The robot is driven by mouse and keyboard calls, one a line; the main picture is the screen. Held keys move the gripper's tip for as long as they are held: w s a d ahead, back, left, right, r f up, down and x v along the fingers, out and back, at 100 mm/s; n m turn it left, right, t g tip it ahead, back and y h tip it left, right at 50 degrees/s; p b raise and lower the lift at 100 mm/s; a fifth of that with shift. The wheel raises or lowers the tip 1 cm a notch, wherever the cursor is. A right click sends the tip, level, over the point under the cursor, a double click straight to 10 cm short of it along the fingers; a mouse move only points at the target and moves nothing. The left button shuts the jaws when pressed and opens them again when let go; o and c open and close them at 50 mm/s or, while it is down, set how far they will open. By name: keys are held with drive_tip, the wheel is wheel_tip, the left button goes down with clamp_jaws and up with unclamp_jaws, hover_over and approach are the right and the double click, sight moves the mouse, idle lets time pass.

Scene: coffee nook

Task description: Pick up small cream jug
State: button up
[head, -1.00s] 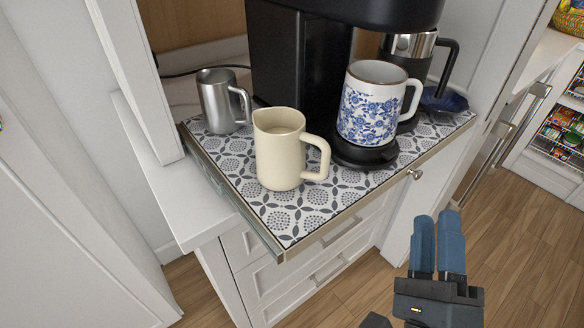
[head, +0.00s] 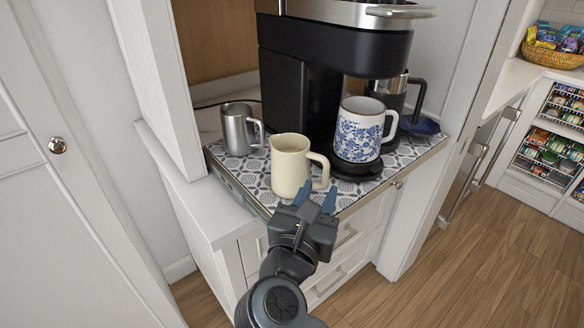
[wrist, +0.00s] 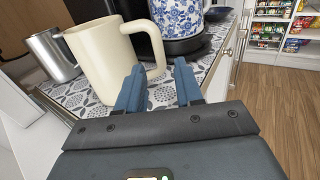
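The small cream jug (head: 289,166) stands upright on the patterned pull-out shelf (head: 247,184), near its front edge. Its handle points right. In the wrist view the jug (wrist: 108,62) is just beyond the fingers, with its handle (wrist: 158,42) above the gap between them. My gripper (head: 316,195) is at the front of the shelf, right by the jug's lower right side. The two blue fingers are apart with nothing between them, as the wrist view of my gripper (wrist: 160,85) also shows. I cannot tell whether a finger touches the jug.
A steel pitcher (head: 238,130) stands left of the jug. A blue flowered mug (head: 358,133) sits on the coffee machine's black base to the right. The coffee machine (head: 330,60) rises behind. A white cabinet panel (head: 168,80) bounds the left.

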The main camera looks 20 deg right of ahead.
sight(324, 182)
drive_tip(key=p+x, duration=0.1)
drive_tip(key=x, duration=0.3)
drive_tip(key=shift+w+d, duration=0.25)
drive_tip(key=shift+d, duration=0.05)
drive_tip(key=shift+c, duration=0.5)
clamp_jaws()
idle(0.6)
